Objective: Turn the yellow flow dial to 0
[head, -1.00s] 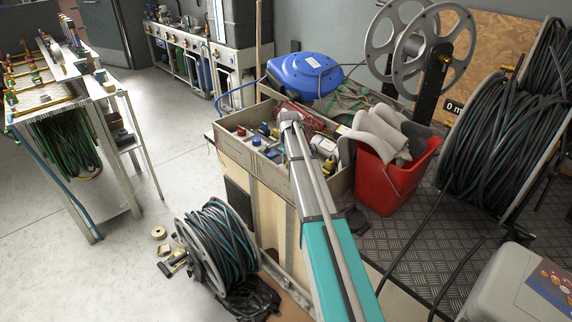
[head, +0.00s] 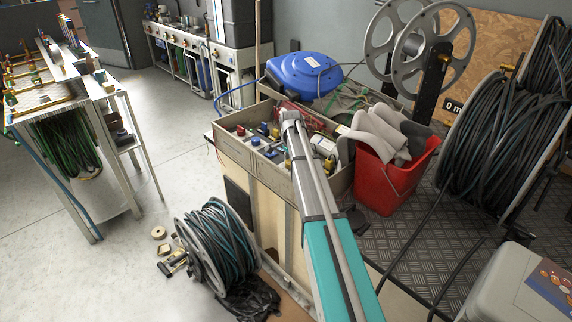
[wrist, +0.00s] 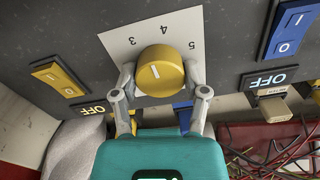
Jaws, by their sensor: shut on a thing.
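The yellow flow dial (wrist: 160,68) is a round knob with a short white line on its face, on a dark grey panel. The dial cannot be made out in the head view, where my arm reaches into the crate (head: 262,165).
A yellow switch (wrist: 58,77) is left of the dial. A blue switch (wrist: 288,33) and a tan switch (wrist: 272,107) are on the right, beside OFF labels. A red bucket (head: 385,188) stands right of my arm.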

